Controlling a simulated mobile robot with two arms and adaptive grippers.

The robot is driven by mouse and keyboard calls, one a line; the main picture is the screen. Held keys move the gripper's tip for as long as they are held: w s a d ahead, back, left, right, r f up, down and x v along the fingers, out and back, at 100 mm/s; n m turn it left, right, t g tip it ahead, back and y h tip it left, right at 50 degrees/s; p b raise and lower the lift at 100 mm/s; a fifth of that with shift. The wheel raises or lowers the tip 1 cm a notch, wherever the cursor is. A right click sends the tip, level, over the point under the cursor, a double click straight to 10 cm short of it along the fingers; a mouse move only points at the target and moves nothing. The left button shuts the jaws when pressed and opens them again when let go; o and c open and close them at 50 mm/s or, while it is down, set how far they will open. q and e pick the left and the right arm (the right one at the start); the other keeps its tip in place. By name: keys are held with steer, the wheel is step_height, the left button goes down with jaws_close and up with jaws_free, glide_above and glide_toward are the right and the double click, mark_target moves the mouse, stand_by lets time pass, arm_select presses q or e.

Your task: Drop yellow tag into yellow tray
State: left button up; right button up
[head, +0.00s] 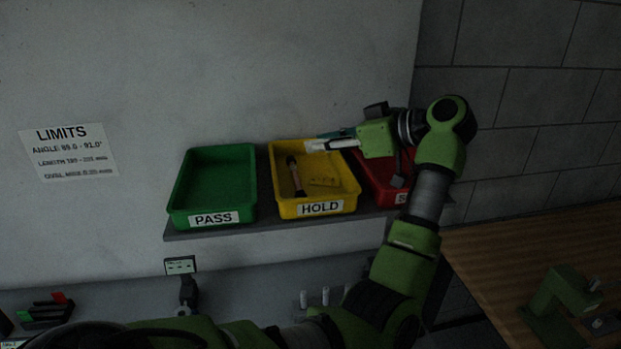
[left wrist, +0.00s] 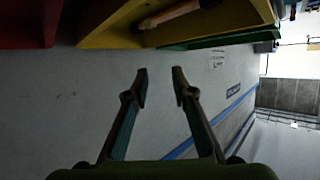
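The yellow tray (head: 329,211), labelled HOLD, sits on the wall shelf between a green and a red tray. A flat yellow patch that looks like the yellow tag (head: 324,182) lies inside it, hard to tell from the tray floor. My left gripper (head: 318,145) is at the tray's back right rim, pointing left. In the left wrist view its fingers (left wrist: 160,78) are apart with nothing between them, and the yellow tray (left wrist: 105,38) is at the top. My right gripper is not in view.
The green tray (head: 213,172), labelled PASS, is empty on the left. The red tray (head: 375,188) on the right is partly hidden by my left arm. The shelf (head: 240,228) has a narrow front edge. A wooden bench (head: 500,255) stands at lower right.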

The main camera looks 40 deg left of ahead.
arm_select(q)
steer(key=v, duration=0.5)
steer(key=shift+f, duration=0.1)
stand_by(0.4)
